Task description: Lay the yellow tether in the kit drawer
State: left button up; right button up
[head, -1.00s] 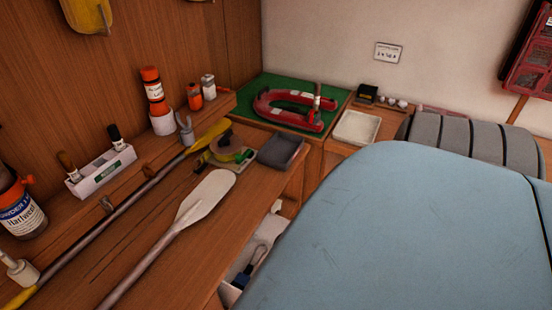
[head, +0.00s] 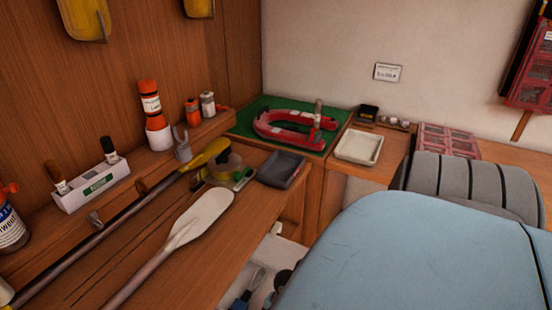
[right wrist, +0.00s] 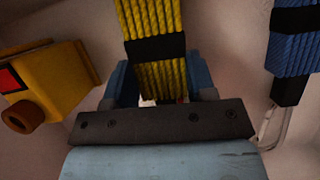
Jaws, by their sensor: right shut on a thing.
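In the right wrist view, my right gripper (right wrist: 160,85) is shut on the yellow tether (right wrist: 160,75), a bundle of yellow cord bound with a black band. The tether runs up out of the top of that view, so its far end is hidden. In the head view, a white-walled open drawer (head: 284,250) shows below the bench's front edge, with a blue item (head: 247,288) and dark round items inside. I cannot tell whether it is the kit drawer. My blue arm hides part of it. The right gripper and held tether are hidden in the head view. My left gripper is not in view.
A blue cord bundle (right wrist: 294,45) with a metal clip hangs at right in the wrist view; a yellow case (right wrist: 55,85) is at left. The bench holds a white paddle (head: 195,220), a dark grey tray (head: 281,168), a cream tray (head: 359,148) and a red model boat (head: 290,132).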

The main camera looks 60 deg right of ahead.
jog(key=o, duration=1.2)
jog(key=shift+d+r, duration=0.15)
jog(key=v, duration=1.3)
jog(key=shift+r, duration=0.2)
jog(key=shift+r, duration=0.1)
